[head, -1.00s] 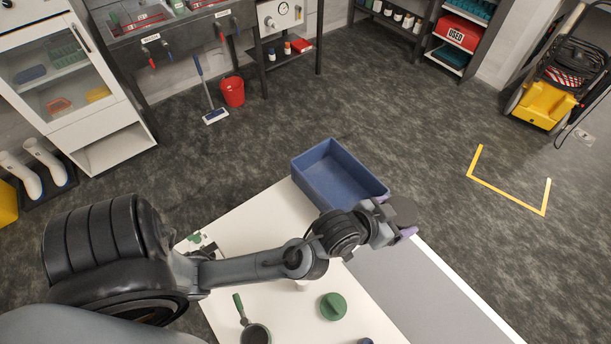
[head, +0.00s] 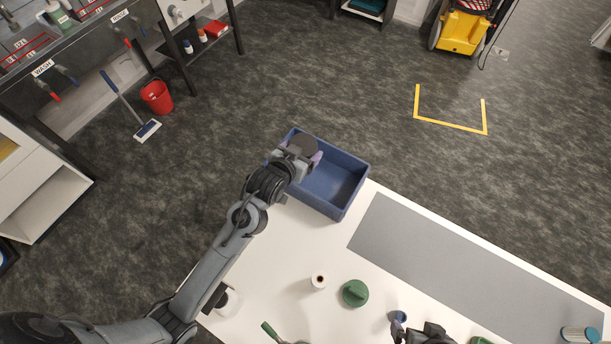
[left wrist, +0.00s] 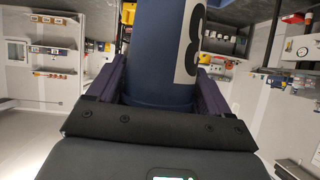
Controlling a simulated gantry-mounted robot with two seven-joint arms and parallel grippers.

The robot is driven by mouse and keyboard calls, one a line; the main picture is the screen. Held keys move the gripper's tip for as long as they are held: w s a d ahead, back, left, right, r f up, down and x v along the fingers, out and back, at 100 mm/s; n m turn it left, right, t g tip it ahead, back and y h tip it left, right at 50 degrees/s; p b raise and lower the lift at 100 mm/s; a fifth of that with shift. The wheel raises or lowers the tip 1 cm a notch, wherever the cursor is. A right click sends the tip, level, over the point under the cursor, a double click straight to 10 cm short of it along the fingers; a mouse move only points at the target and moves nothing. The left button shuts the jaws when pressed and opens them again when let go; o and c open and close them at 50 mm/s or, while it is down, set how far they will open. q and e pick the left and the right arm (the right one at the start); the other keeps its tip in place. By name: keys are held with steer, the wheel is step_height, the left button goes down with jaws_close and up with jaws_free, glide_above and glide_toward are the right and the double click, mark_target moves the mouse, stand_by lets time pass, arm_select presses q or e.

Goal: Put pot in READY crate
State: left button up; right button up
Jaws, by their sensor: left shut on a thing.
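A blue crate (head: 337,178) stands at the far left end of the white table. No READY wording on it is readable. My left gripper (head: 303,158) is over the crate's left part, and its arm reaches in from the lower left. In the left wrist view the left gripper (left wrist: 160,85) is shut on a dark blue, rounded pot (left wrist: 158,45) with a white label and a black figure like an 8.
A small blue cup (head: 398,317) is beside the right gripper. A white cylinder with a dark top (head: 318,282) and a green round object (head: 355,293) stand on the table (head: 285,235). A blue-and-white jar (head: 580,334) is far right.

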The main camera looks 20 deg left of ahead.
arm_select(q)
steer(key=w+d+f+h+b, duration=0.1)
steer(key=w+f, duration=0.5)
steer(key=f, duration=0.9)
steer(key=shift+d+f+b, duration=0.2)
steer(key=shift+d+b, duration=0.3)
steer(key=shift+b, duration=0.75)
steer(key=shift+w, duration=0.1)
steer(key=shift+f, duration=0.2)
steer(key=o, duration=1)
steer(key=shift+o, duration=0.2)
steer(key=shift+r, duration=0.1)
